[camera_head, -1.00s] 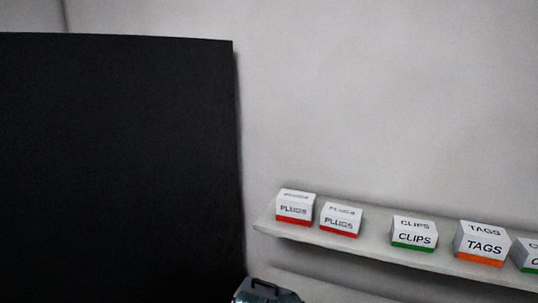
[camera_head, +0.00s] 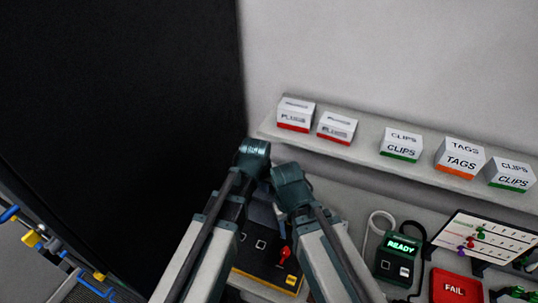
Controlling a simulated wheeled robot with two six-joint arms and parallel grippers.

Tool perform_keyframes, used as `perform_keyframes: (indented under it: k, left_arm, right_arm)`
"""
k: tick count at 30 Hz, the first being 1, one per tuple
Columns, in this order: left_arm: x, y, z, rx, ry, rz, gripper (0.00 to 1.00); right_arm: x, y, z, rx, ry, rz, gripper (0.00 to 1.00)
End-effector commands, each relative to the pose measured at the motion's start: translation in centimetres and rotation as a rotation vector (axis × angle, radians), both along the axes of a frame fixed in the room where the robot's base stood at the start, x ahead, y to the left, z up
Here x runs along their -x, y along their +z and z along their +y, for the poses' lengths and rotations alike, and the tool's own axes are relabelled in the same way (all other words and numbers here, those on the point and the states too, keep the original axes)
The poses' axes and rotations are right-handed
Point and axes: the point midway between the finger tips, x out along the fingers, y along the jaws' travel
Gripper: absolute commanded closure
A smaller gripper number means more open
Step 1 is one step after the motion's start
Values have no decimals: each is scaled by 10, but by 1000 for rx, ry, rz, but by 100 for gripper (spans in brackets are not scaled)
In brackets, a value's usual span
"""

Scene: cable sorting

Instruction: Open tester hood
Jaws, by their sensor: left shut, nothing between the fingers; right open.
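A dark unit (camera_head: 262,262) with square markings, a red lever-like part (camera_head: 285,254) and a yellow front edge sits on the bench, partly behind my arms. I cannot make out for certain which part is the tester hood. My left gripper (camera_head: 253,152) is above the unit's far side, shut and empty. My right gripper (camera_head: 290,181) is just right of it and lower, open, with its fingertips hard to see. A dark box (camera_head: 397,260) with a lit green READY display stands to the right, with cables beside it.
A large black panel (camera_head: 110,110) fills the left. A wall shelf (camera_head: 350,149) behind the grippers holds several labelled boxes. A red FAIL bin (camera_head: 455,288) and a white board (camera_head: 487,240) with coloured pins are at right. Blue and yellow parts (camera_head: 32,238) lie at lower left.

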Motion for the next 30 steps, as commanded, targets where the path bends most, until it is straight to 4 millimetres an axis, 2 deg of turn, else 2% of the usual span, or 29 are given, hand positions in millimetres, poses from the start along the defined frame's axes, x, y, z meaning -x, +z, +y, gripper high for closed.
perform_keyframes:
  k: [1, 3, 9, 20, 26, 30]
  left_arm:
    - [-20, 30, -4, 17, -2, -30, 100]
    - [-37, 46, -7, 36, -9, -67, 100]
    - [-66, 71, -11, 68, -14, -132, 100]
    - [-71, 69, -12, 74, -16, -145, 100]
    - [-76, 55, -15, 74, -16, -145, 100]
    - [-82, 38, -17, 74, -16, -144, 100]
  right_arm:
    - [0, 28, 0, 0, -1, 0, 50]
    - [0, 41, 0, -1, -2, 1, 50]
    - [0, 60, 0, -1, -4, 1, 50]
    - [0, 57, 0, -1, -4, 1, 50]
    - [0, 43, 0, -1, -2, 1, 50]
    - [0, 26, 0, -1, 0, 0, 50]
